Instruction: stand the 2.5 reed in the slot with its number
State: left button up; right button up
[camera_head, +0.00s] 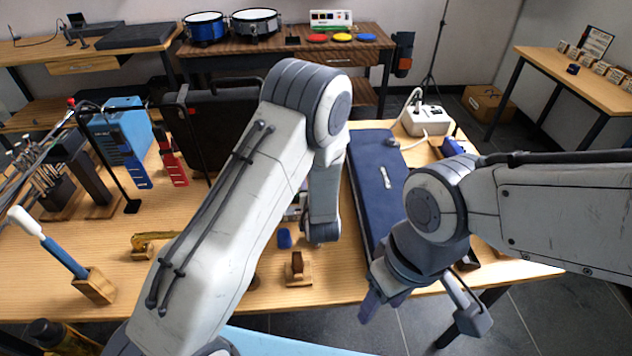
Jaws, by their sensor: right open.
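I cannot pick out the 2.5 reed or a numbered slot; no number is readable at this size, and my arms cover much of the table's middle. A small pale item (293,212) shows only in part beside my left arm, with a small blue piece (284,238) in front of it. My right gripper (422,312) is open, its two fingers wide apart, at the table's front edge right of centre. Nothing shows between its fingers. My left arm crosses the middle and bends down over the table; its gripper is hidden.
A long dark blue case (372,185) lies right of centre. A small wooden stand (298,270) is near the front edge. At left are a wooden block (96,288) holding a blue-handled swab, a brass-coloured item (150,242) and a blue box (120,130).

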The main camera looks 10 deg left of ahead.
pick_arm(q)
jog(key=v, duration=1)
jog(key=shift+b, duration=0.35)
jog(key=shift+w+a, duration=0.1)
jog(key=s+a+r+m+g+h, duration=0.2)
jog(key=s+a+g, duration=0.25)
jog(key=s, duration=0.25)
jog(key=s+a+r+m+g+h, duration=0.1)
jog(key=s+a+r+g+h, duration=0.2)
jog(key=s+g, duration=0.35)
jog(key=s+d+r+m+g+p, duration=0.2)
jog(key=s+d+r+m+p, duration=0.3)
jog(key=s+d+r, duration=0.5)
jog(key=s+d+m, duration=0.2)
jog(key=s, duration=0.2)
jog(key=shift+s+d+r+m, duration=0.25)
jog(key=shift+d+r+m, duration=0.05)
jog(key=shift+d+r, duration=0.1)
